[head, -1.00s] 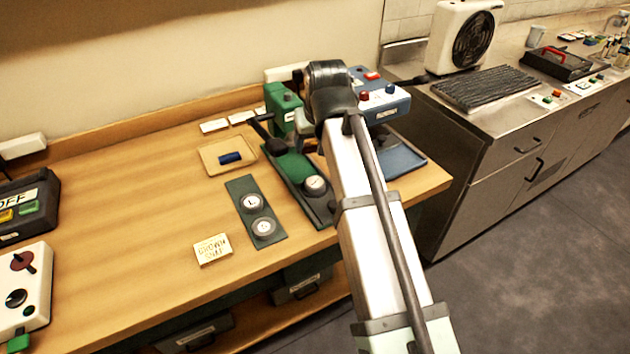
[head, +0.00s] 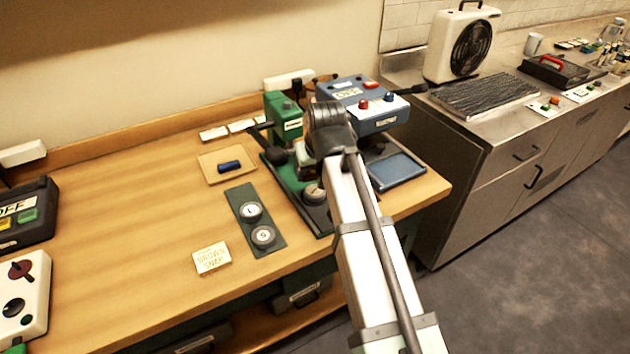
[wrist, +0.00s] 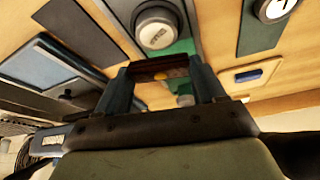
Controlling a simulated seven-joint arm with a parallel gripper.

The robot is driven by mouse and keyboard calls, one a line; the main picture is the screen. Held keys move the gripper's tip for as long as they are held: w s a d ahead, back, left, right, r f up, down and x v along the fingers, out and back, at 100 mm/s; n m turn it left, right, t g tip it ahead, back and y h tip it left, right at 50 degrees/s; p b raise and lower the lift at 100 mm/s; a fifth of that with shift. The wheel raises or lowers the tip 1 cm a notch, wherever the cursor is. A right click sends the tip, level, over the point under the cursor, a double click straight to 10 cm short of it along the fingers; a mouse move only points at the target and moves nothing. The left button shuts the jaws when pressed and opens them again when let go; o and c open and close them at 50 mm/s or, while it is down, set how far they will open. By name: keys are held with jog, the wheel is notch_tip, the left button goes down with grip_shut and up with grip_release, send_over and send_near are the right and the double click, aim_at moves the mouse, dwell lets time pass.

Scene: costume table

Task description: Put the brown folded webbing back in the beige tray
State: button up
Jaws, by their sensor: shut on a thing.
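My gripper (wrist: 160,82) is shut on a dark brown strip, the folded webbing (wrist: 152,66), which spans between the two fingers in the wrist view. In the head view my own arm hides the fingers and the webbing. The beige tray (head: 205,170) lies flat on the wooden bench, left of my gripper, and holds a small dark blue roll (head: 229,167). The tray also shows at the right of the wrist view (wrist: 272,66). My gripper is over the green press area, apart from the tray.
A green press (head: 284,118) stands beside my arm, with a blue control box (head: 372,108) behind. A blue tray (head: 397,170) lies to the right. A dark plate with two round dials (head: 256,217) and a cream label card (head: 211,258) lie in front. The bench's left middle is clear.

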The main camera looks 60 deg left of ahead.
aim_at(315, 180)
jog(key=shift+f, duration=1.85)
jog(key=shift+f, duration=0.1)
jog(key=o, duration=1.1)
jog(key=v, duration=1.3)
jog(key=shift+o, duration=0.6)
jog(key=shift+d+r, duration=0.15)
jog(key=shift+r, duration=0.15)
